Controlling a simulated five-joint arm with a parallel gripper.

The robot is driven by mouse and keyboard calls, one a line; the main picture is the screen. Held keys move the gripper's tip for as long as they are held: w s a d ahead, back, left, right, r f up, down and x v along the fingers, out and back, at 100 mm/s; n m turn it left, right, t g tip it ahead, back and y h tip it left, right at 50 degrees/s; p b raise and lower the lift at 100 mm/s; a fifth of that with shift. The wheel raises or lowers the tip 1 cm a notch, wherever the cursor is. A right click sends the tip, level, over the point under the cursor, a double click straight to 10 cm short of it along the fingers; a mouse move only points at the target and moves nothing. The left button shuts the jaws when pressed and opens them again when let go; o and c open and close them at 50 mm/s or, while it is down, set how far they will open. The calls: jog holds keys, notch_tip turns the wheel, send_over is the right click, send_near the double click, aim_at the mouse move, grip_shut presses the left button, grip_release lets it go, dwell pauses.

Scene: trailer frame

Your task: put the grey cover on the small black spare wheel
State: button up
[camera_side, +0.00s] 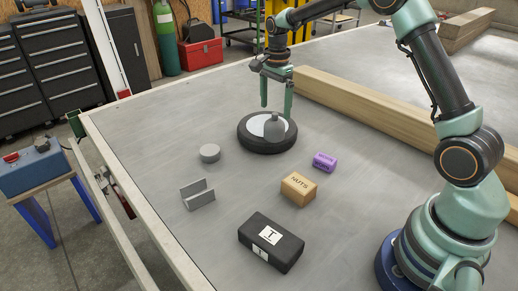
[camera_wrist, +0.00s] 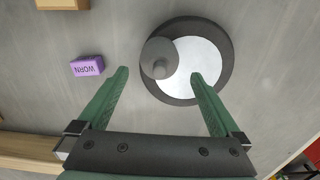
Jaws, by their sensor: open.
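The black spare wheel (camera_side: 252,143) lies flat on the bench with a white disc (camera_side: 257,124) in its middle; it also shows in the wrist view (camera_wrist: 178,99). A dark grey round piece with a knob (camera_side: 274,131), seemingly the grey cover, sits over the wheel. In the wrist view the cover (camera_wrist: 152,51) is off-centre, towards the left rim, leaving much of the white disc bare. My gripper (camera_side: 276,111) points down above it, open. In the wrist view its fingertips (camera_wrist: 160,73) stand either side of the knob, apart from it.
A purple block (camera_side: 325,162), a NUTS box (camera_side: 299,188), a black box (camera_side: 271,242), a grey channel piece (camera_side: 198,195) and a light grey cylinder (camera_side: 210,153) stand apart on the bench. A long wooden beam (camera_side: 370,105) runs behind the wheel. Bare bench surrounds the wheel.

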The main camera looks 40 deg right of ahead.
notch_tip(320, 180, up, 4)
jog(key=shift+s+a+r, duration=0.1)
jog(key=shift+r, duration=0.5)
jog(key=s+a+r+n+t, duration=0.3)
jog(key=s+a+r+n, duration=0.2)
jog(key=s+r+n, duration=0.45)
jog(key=s+a+f+n+t, duration=0.1)
jog(key=s+n, duration=0.3)
jog(key=s, duration=0.2)
jog(key=s+a+f+n+t, duration=0.1)
jog(key=s+n, duration=0.3)
jog(key=s, duration=0.1)
jog(key=shift+s+a+f+t, duration=0.3)
jog(key=shift+s+a+f, duration=0.1)
